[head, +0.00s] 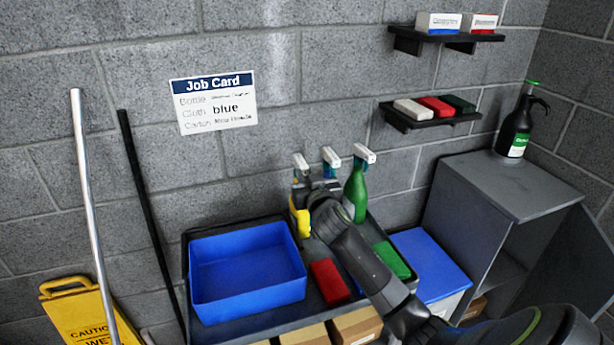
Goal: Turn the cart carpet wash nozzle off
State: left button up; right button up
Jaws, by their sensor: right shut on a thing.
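Several spray bottles with white trigger heads stand at the back of the cart (250,322). A yellow bottle (301,222) is at the left and a green bottle (355,195) at the right. Between them is a middle spray bottle (331,157); its white head and a bluish neck show, and its body is hidden by my gripper and arm. My right gripper (318,186) is at the neck height of the bottles, shut, seemingly on the middle bottle. The fingertips are partly hidden. I cannot read which bottle is the carpet wash, nor see its nozzle setting. My left gripper is out of view.
The cart holds a blue bin (247,272), a red block (329,282), a green block (392,260) and cartons (356,325). A grey cabinet (510,185) with an open door and a dark jug (518,125) stands right. Poles and a yellow caution sign (82,310) are left.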

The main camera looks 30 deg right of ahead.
jog(key=shift+n+p, duration=1.45)
jog(key=shift+n, duration=0.95)
jog(key=n+p, duration=0.2)
jog(key=n, duration=0.2)
jog(key=shift+n+p, duration=0.3)
jog(key=shift+n, duration=0.1)
jog(key=n+p, duration=0.2)
jog(key=n, duration=0.3)
jog(key=shift+p, duration=0.35)
jog(key=n+p, duration=0.1)
jog(key=n, duration=0.2)
jog(key=shift+n+p, duration=0.3)
jog(key=shift+n, duration=0.3)
jog(key=o, duration=0.6)
jog(key=shift+c, duration=0.2)
